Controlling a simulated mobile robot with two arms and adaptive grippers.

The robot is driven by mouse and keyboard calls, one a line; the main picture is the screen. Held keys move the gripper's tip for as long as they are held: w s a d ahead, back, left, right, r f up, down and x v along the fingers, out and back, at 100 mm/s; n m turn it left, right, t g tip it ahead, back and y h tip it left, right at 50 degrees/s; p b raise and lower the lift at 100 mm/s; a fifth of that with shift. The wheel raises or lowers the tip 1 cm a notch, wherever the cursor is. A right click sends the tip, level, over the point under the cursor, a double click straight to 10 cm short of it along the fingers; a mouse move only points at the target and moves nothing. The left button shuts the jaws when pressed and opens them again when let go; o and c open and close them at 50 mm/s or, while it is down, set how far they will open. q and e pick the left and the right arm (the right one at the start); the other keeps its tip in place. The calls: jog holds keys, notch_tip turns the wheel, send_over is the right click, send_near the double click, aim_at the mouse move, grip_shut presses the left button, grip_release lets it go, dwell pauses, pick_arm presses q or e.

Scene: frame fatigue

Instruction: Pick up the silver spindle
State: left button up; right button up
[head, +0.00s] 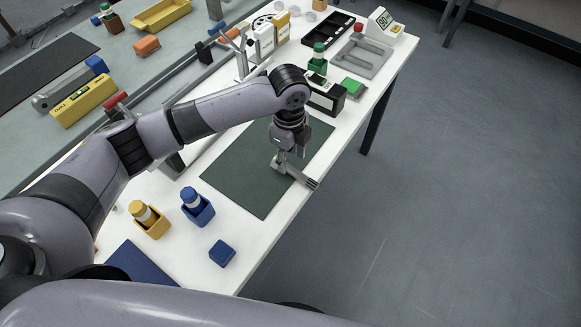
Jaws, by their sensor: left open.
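My left gripper (290,160) points down over the dark green mat (240,175) on the white table. It is open. A silver-grey, elongated piece (307,180) shows right at the fingers, near the mat's right edge; it may be the silver spindle, but I cannot tell it clearly from a finger. Whether it touches the fingers is unclear. My left arm hides part of the mat and table. My right gripper is not in view.
A yellow holder (155,229), a blue holder (203,214) and a blue block (222,253) stand near the front. A black box (325,98), green-topped holder (317,66) and grey tray (362,57) lie beyond the mat. The table's right edge is close to the gripper.

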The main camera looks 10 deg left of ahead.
aim_at(290, 167)
pick_arm(q)
jog(key=shift+f, duration=0.35)
jog(key=f, duration=0.2)
jog(key=f+p, duration=0.1)
jog(key=shift+w+d+f, duration=0.1)
jog(key=shift+w+f, duration=0.1)
jog(key=shift+f, duration=0.55)
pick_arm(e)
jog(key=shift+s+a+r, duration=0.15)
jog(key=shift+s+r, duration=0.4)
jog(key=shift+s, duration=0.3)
pick_arm(q)
jog(key=shift+c, duration=0.7)
grip_shut()
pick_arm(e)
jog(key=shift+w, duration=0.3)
